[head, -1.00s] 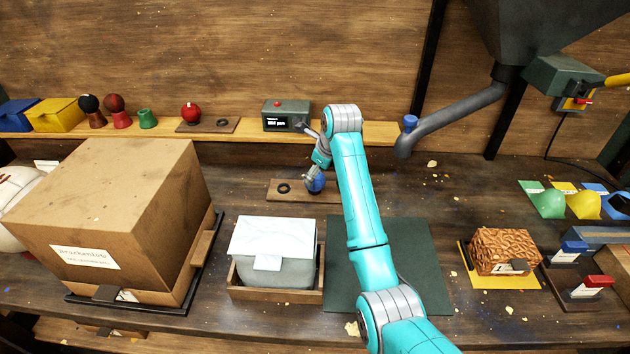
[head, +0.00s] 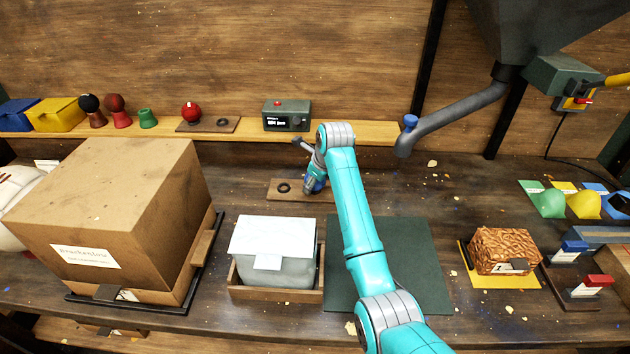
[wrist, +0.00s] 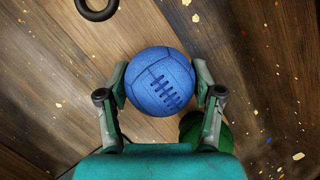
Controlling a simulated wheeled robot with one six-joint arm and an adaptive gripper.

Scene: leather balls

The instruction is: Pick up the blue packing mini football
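The blue mini football (wrist: 160,82), with dark lacing, sits between the two fingers of my gripper (wrist: 160,84) in the wrist view. The fingers are spread to either side of it, very close to its sides; any contact is hard to make out. In the head view the ball (head: 312,184) shows as a small blue patch at the wooden board on the bench, partly hidden by my gripper (head: 313,180).
A dark ring (head: 283,188) lies on the wooden board (head: 300,196) left of the ball. A green rounded object (wrist: 204,130) shows behind the right finger. A large carton (head: 110,210) and a pale box (head: 272,250) stand left of my arm.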

